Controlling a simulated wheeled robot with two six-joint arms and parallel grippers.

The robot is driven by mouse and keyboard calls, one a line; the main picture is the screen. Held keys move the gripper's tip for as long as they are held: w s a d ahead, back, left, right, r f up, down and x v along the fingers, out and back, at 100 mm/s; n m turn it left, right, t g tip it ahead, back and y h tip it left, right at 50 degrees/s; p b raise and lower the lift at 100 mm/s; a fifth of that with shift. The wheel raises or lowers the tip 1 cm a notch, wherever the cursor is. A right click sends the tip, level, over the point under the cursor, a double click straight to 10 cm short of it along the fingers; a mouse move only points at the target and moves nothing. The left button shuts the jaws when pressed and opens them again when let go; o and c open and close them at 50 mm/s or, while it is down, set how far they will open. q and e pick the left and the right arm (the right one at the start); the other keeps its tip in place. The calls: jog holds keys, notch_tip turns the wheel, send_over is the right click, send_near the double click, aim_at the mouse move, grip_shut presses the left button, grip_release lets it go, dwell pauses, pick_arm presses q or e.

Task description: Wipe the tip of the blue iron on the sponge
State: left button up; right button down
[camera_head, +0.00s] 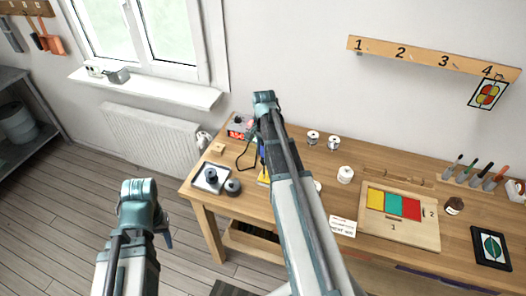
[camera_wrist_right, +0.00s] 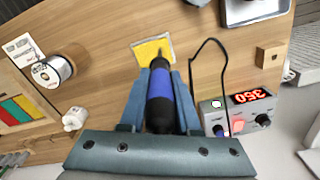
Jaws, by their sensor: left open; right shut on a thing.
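The blue iron (camera_wrist_right: 158,100) is in my right gripper (camera_wrist_right: 160,84), whose two fingers close around its blue handle in the right wrist view. Its dark front end points to the yellow sponge (camera_wrist_right: 152,50). The thin tip is hard to make out, and I cannot tell whether it touches the sponge. In the head view the iron (camera_head: 262,150) and sponge (camera_head: 263,181) show only partly beside my right arm, which hides much of them. My left gripper (camera_head: 167,239) is open and empty, left of the table, mostly hidden behind its own wrist.
The station (camera_wrist_right: 235,112) reads 350; a black cord loops beside it. A tray (camera_head: 211,177) with a dark spool lies at the table's left. Wire spools (camera_wrist_right: 52,71), a card (camera_head: 342,226) and a board with coloured plates (camera_head: 400,228) stand to the right in the head view.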

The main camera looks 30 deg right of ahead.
jog(key=shift+s+d, duration=0.25)
jog(key=shift+s, duration=0.05)
jog(key=shift+s+d, duration=0.1)
jog(key=shift+s+d, duration=0.3)
jog(key=shift+s, duration=0.1)
jog(key=shift+s+d, duration=0.4)
jog(key=shift+s, duration=0.05)
jog(key=shift+s+d, duration=0.1)
jog(key=shift+s+d, duration=0.2)
jog(key=shift+s, duration=0.1)
